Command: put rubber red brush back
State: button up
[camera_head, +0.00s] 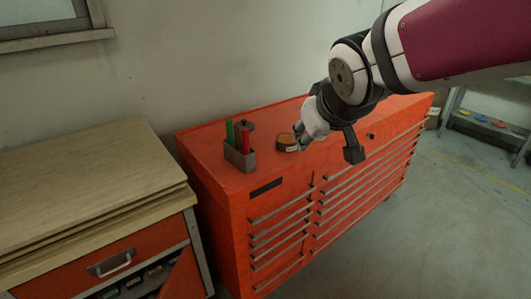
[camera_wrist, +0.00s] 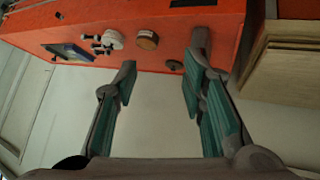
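A small grey holder (camera_head: 240,158) stands on the orange tool chest, towards its left end in the head view. A red upright piece (camera_head: 246,141), likely the red brush, and a green upright piece (camera_head: 231,133) stick up from it. My gripper (camera_wrist: 160,80) is open in the wrist view, with teal pads on both fingers and nothing between them. In the head view it is partly hidden by my wrist, over the chest and right of the holder. In the wrist view the red brush cannot be made out; my right-hand finger covers part of the chest top.
On the orange chest (camera_head: 345,180), a round brown roll (camera_head: 287,142) lies right of the holder, with a white object (camera_head: 313,118) beside it. A dark disc (camera_wrist: 175,65) lies near the roll. A wooden-topped bench (camera_head: 80,190) stands left; a wall is behind.

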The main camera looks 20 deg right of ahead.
jog(key=s+a+f+g+y, duration=0.1)
jog(key=s+a, duration=0.5)
jog(key=s, duration=0.9)
jog(key=shift+s+a+m+g+y, duration=0.25)
jog(key=shift+g+y, duration=0.45)
jog(key=shift+g, duration=0.4)
jog(key=shift+f, duration=0.1)
